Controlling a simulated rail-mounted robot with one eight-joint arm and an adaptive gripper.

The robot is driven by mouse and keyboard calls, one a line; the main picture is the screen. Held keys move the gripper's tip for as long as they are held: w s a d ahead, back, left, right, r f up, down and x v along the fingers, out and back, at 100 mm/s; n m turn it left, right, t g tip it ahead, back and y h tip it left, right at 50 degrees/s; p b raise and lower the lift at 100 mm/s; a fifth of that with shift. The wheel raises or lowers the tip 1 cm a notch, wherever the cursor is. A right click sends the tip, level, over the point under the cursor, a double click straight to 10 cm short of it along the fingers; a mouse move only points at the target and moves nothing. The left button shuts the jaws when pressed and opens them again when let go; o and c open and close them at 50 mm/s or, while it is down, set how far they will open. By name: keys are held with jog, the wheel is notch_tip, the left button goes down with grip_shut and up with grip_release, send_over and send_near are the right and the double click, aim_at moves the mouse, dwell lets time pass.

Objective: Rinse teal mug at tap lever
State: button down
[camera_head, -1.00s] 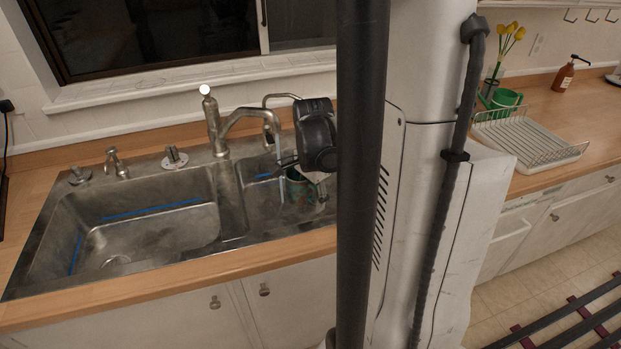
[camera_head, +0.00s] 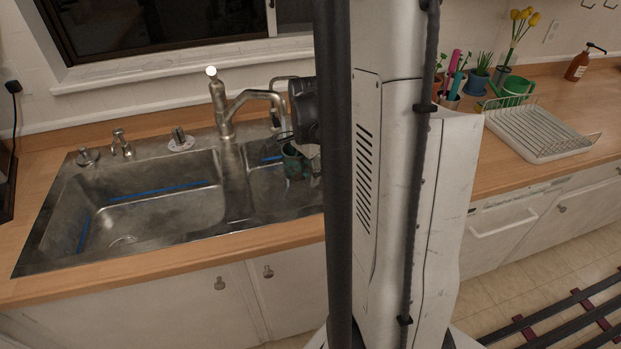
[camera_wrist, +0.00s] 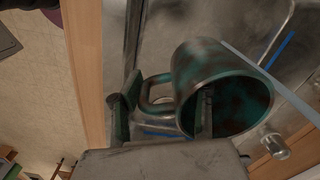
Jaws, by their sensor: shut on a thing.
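The teal mug (camera_head: 293,164), stained brown, is over the right sink basin, below and slightly right of the tap spout (camera_head: 277,104). In the wrist view the mug (camera_wrist: 205,62) is tilted, its mouth towards the lower right. My gripper (camera_wrist: 163,112) is shut on it, one finger inside the mug and the other beyond the handle. A thin pale blue streak (camera_wrist: 290,98), like running water, passes beside the rim; I cannot tell whether it touches the mug. The tap lever (camera_head: 214,84) stands on the tap, with a white dot at its top. My gripper's fingers are hard to see in the head view.
The left basin (camera_head: 150,210) is empty, with a divider (camera_head: 234,180) between basins. A soap dispenser (camera_head: 122,144) stands behind it. My column hides the middle.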

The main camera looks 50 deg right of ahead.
jog(key=shift+w+d+f+b, duration=0.25)
jog(key=shift+w+d, duration=0.4)
jog(key=shift+w, duration=0.45)
jog(key=shift+w+d+f+b, duration=0.3)
jog(key=shift+w+d, duration=0.4)
jog(key=shift+w, duration=0.45)
jog(key=shift+w+d+f+b, duration=0.25)
jog(key=shift+w+d, duration=0.4)
jog(key=shift+w, duration=0.45)
jog(key=shift+s+d, duration=0.1)
jog(key=shift+d, duration=0.1)
jog(key=shift+s+d, duration=0.2)
jog(key=shift+d, duration=0.15)
jog(key=shift+w+a+b, duration=0.1)
jog(key=shift+a+b, duration=0.15)
jog(key=shift+b, duration=0.1)
jog(key=shift+w+a, duration=0.2)
jog(key=shift+a, duration=0.1)
jog(key=shift+d, duration=0.1)
jog(key=shift+s+d+b, duration=0.3)
jog(key=shift+s+d, duration=0.05)
jog(key=shift+d, duration=0.1)
jog(key=shift+w+a, duration=0.1)
jog(key=shift+a, duration=0.05)
